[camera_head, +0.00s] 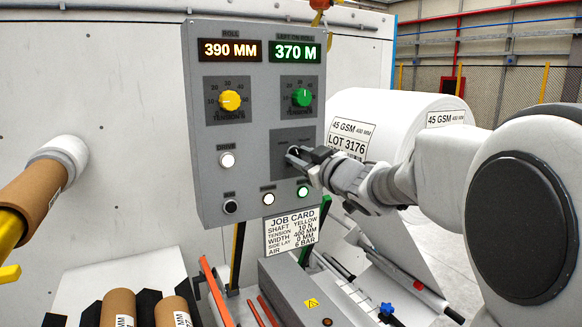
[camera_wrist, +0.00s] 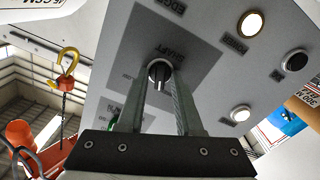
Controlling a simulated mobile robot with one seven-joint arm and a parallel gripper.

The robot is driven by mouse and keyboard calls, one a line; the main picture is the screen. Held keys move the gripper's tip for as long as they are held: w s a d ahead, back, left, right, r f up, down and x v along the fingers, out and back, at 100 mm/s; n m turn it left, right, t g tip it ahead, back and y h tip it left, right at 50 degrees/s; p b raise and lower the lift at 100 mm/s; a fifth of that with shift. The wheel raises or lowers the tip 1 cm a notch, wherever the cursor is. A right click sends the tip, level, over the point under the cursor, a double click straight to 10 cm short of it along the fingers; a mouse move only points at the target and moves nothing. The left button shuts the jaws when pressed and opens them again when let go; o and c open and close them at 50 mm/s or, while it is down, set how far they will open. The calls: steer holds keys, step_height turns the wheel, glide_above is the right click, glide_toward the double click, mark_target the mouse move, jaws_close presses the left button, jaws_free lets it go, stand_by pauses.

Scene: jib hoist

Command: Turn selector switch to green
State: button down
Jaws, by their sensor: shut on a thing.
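The grey control panel (camera_head: 206,150) fills the middle of the head view. The selector switch (camera_wrist: 159,71) is a small dark knob on a darker grey plate under the word SHAFT in the wrist view. My gripper (camera_head: 297,156) reaches it from the right in the head view and hides most of it. In the wrist view my gripper (camera_wrist: 163,82) has its fingers on either side of the knob, shut on it. Which position the knob points to is not clear. A green lamp (camera_head: 303,192) glows below the gripper on the panel.
A yellow dial (camera_head: 230,100) and a green dial (camera_head: 302,97) sit above the switch. A white drive button (camera_head: 227,160) is to its left. A large white roll (camera_head: 390,120) stands behind my arm. A job card (camera_head: 291,229) hangs below the panel.

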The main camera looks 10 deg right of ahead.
steer(key=shift+n+b, duration=1.3)
steer(key=shift+n, duration=0.9)
steer(key=c, duration=0.6)
jaws_free()
steer(key=v, duration=1.7)
steer(key=shift+s, duration=0.2)
